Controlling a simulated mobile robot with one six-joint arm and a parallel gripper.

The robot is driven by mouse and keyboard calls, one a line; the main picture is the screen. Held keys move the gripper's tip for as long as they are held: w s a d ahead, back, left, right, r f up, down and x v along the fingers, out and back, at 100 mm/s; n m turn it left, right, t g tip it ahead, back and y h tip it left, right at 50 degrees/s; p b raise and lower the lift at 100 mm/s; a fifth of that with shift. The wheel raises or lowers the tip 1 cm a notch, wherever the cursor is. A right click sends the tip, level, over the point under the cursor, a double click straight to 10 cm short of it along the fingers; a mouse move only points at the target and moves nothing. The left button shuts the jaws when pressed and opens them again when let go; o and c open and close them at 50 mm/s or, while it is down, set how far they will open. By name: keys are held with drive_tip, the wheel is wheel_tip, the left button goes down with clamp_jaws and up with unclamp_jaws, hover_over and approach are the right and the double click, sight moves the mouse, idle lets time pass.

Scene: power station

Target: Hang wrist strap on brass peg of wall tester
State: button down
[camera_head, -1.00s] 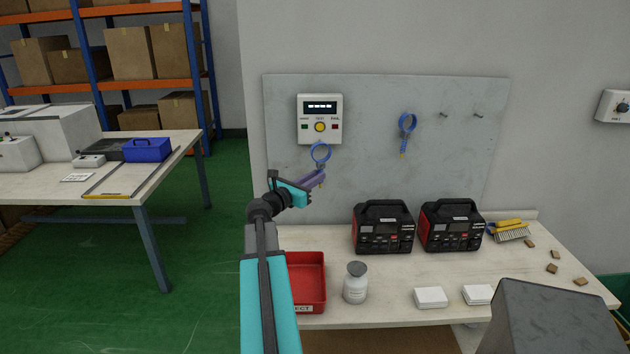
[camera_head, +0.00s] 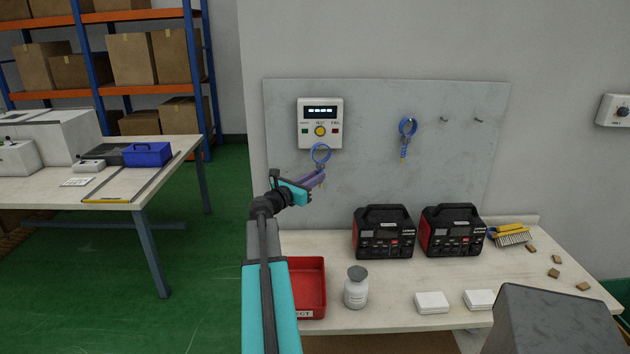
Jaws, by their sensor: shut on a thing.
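The wall tester (camera_head: 320,111) is a white box with a display, a yellow button and small side buttons, mounted on the grey wall panel. A blue ring-shaped wrist strap (camera_head: 321,146) is upright just below and over the tester's lower edge in the picture. My gripper (camera_head: 317,181) is shut on the strap's lower end, below the tester. I cannot make out the brass peg; the strap's loop may hide it, and I cannot tell whether the loop is around it or in front. A second blue strap (camera_head: 407,128) hangs on the panel to the right.
Two bare pegs (camera_head: 444,120) stick out of the panel further right. The bench below holds two black-and-red power units (camera_head: 384,234), a red tray (camera_head: 323,286), a white jar (camera_head: 356,290), white boxes (camera_head: 432,302) and a yellow brush (camera_head: 512,235).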

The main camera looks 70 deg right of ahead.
drive_tip(key=shift+w+d+f, duration=0.3)
drive_tip(key=shift+d+f, duration=0.1)
drive_tip(key=shift+d, duration=0.35)
drive_tip(key=shift+f, duration=0.1)
idle(0.4)
drive_tip(key=c, duration=1.6)
unclamp_jaws()
drive_tip(key=shift+c, duration=0.2)
drive_tip(key=b+v, duration=0.2)
drive_tip(key=v, duration=1.2)
drive_tip(key=shift+w, duration=0.1)
